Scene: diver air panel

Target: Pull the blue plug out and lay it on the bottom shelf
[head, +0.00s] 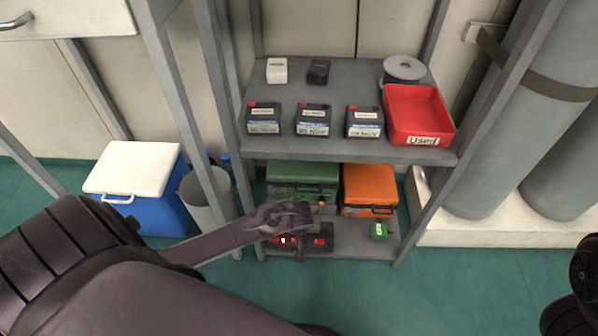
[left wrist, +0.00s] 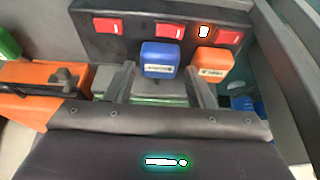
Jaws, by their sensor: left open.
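The blue plug (left wrist: 160,58) stands at a dark power strip (left wrist: 90,42) with red switches, next to an orange plug (left wrist: 212,60). My left gripper (left wrist: 161,78) is open, one finger on each side of the blue plug, with visible gaps; I cannot tell how deep it reaches. In the head view my left gripper (head: 292,214) is over the strip, which lies on the bottom shelf (head: 352,238), and the blue plug is hidden there. My right gripper is out of view.
A green box (head: 300,172) and an orange box (head: 369,186) stand behind, under the upper shelf (head: 350,75). A small green block (head: 379,231) sits right of the strip. Rack posts flank the shelf. Bare shelf shows between strip and block.

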